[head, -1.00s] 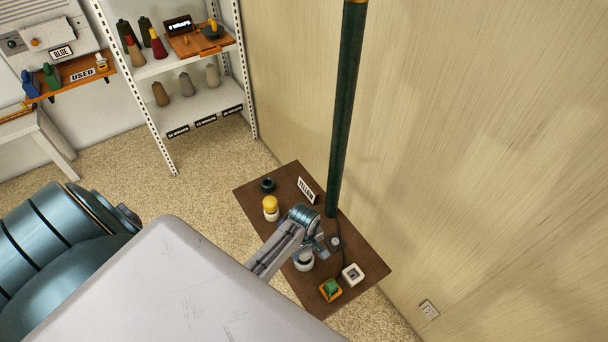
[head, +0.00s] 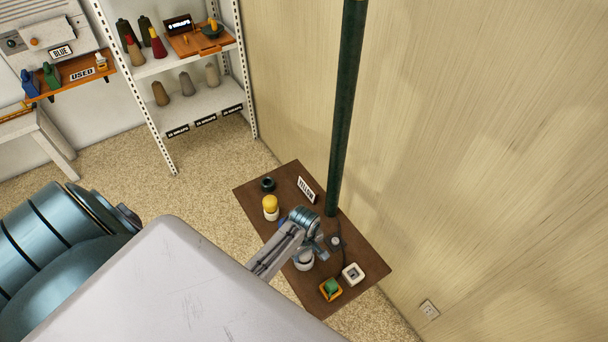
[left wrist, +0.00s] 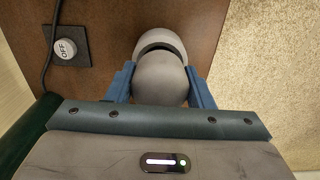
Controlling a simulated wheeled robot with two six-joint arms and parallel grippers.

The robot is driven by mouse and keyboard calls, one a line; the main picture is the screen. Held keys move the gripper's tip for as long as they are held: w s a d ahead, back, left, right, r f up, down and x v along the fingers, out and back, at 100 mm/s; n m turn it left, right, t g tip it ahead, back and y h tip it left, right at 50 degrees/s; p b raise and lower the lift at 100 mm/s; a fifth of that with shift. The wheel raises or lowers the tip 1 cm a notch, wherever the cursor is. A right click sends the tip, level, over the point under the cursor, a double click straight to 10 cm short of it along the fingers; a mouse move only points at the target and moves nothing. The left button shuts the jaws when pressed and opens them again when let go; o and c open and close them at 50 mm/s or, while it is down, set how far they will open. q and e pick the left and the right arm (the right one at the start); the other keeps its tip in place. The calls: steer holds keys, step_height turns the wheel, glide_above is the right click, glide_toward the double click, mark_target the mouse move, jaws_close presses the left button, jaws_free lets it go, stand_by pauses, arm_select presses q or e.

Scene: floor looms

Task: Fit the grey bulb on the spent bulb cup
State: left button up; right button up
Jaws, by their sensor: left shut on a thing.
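My left gripper (head: 314,248) is over the brown table and also fills the lower part of the left wrist view (left wrist: 160,88). Its two blue fingers are shut on the grey bulb (left wrist: 160,80), one on each side. The pale spent bulb cup (head: 304,263) stands on the table under the gripper. In the left wrist view the cup's rim (left wrist: 160,36) shows just beyond the bulb, with a dark gap between them. The bulb overlaps the cup in this view; I cannot tell whether it is seated. My right gripper is not in view.
On the table (head: 262,188) stand a yellow bulb on a white base (head: 270,207), a dark ring (head: 268,184), a YELLOW sign (head: 306,189), a white square block (head: 353,273) and an orange tray with a green piece (head: 330,289). A dark green pole (head: 345,110) rises behind. An OFF button (left wrist: 66,48) is nearby.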

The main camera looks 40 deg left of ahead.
arm_select(q)
steer(key=o, duration=1)
steer(key=shift+o, duration=0.2)
steer(key=shift+r, duration=0.1)
step_height(320, 180, up, 9)
steer(key=shift+r+b, duration=0.1)
steer(key=shift+b, duration=0.85)
steer(key=shift+r, duration=0.7)
steer(key=shift+s, duration=0.1)
